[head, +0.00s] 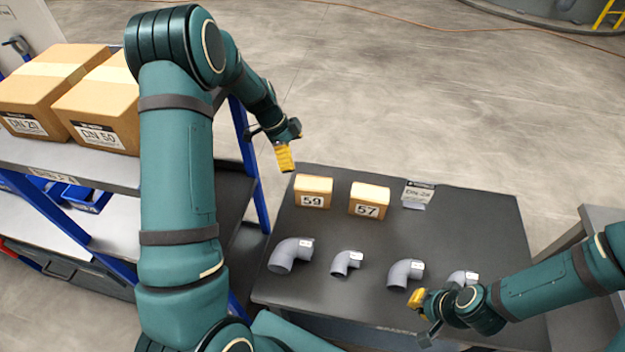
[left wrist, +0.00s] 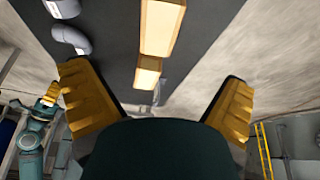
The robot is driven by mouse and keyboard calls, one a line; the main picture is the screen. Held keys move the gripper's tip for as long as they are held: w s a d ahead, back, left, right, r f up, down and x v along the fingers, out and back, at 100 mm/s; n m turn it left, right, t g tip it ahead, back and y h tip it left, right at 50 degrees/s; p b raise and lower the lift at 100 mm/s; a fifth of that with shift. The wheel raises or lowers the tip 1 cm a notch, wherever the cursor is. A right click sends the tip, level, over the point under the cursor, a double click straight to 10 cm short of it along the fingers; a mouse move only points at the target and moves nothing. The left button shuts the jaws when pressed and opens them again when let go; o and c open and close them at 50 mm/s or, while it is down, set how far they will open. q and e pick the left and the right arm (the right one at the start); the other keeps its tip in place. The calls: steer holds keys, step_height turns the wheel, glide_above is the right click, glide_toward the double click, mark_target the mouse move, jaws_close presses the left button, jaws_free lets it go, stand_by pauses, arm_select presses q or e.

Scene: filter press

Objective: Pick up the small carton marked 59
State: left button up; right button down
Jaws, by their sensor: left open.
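The small carton marked 59 (head: 313,192) stands upright at the back left of the dark table. A like carton marked 57 (head: 368,200) stands to its right, with a gap between them. My left gripper (head: 286,158) is above and a little left of the carton 59, apart from it. In the left wrist view its two yellow fingers are wide apart with nothing between them. That view shows two cartons, the nearer (left wrist: 160,27) seemingly 59, with their labels unseen. My right gripper (head: 424,312) is over the table's front right, its finger gap unclear.
Several grey pipe elbows (head: 291,254) lie in a row on the table (head: 470,225) in front of the cartons. A small sign card (head: 417,194) stands right of carton 57. A blue-framed shelf (head: 250,165) with large boxes (head: 105,100) is at the left.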

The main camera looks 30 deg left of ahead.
mark_target(313, 183)
arm_select(q)
steer(key=x, duration=0.8)
steer(key=shift+f, duration=0.2)
steer(key=x, duration=0.5)
steer(key=shift+w+d+p, duration=0.1)
steer(key=shift+d+p, duration=0.2)
steer(key=shift+d, duration=0.05)
steer(key=shift+f+b, duration=0.3)
steer(key=shift+b, duration=0.4)
steer(key=c, duration=1.4)
